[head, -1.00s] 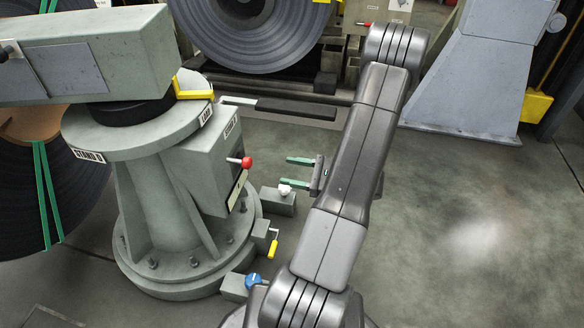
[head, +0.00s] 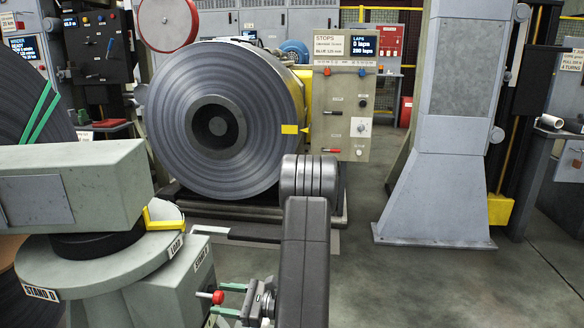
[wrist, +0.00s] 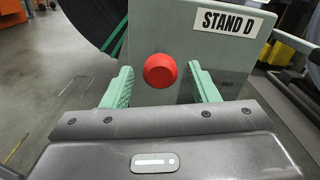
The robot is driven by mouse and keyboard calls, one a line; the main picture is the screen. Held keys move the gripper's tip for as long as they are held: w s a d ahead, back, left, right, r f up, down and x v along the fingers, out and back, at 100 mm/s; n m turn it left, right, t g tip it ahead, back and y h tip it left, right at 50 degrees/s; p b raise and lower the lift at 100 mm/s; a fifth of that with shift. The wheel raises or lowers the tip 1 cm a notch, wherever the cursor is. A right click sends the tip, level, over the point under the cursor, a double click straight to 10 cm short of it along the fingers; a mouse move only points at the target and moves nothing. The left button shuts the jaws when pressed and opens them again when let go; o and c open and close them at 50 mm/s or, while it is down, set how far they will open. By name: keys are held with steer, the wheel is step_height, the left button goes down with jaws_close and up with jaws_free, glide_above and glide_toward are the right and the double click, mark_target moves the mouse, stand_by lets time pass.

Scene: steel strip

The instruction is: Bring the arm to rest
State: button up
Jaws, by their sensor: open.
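My gripper (head: 222,299) is open, its green fingers pointing left at the stand in the head view. In the wrist view my gripper (wrist: 162,85) has one green finger on each side, with nothing held. A red knob (wrist: 160,70) on the front of the stand marked STAND D (wrist: 180,28) shows between the fingers; no contact can be made out. The knob (head: 217,297) also shows by the fingertips in the head view. My arm rises from the bottom of the head view, bent at a dark joint.
The stand's round top (head: 80,268) carries a grey-green beam (head: 85,185) at left. A large steel strip coil (head: 165,130) and a control panel (head: 345,105) stand behind. A grey column (head: 440,180) stands at right. The floor (head: 400,285) right of my arm is clear.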

steer(key=a, duration=0.4)
steer(key=shift+w+a, duration=0.2)
steer(key=shift+w, duration=0.15)
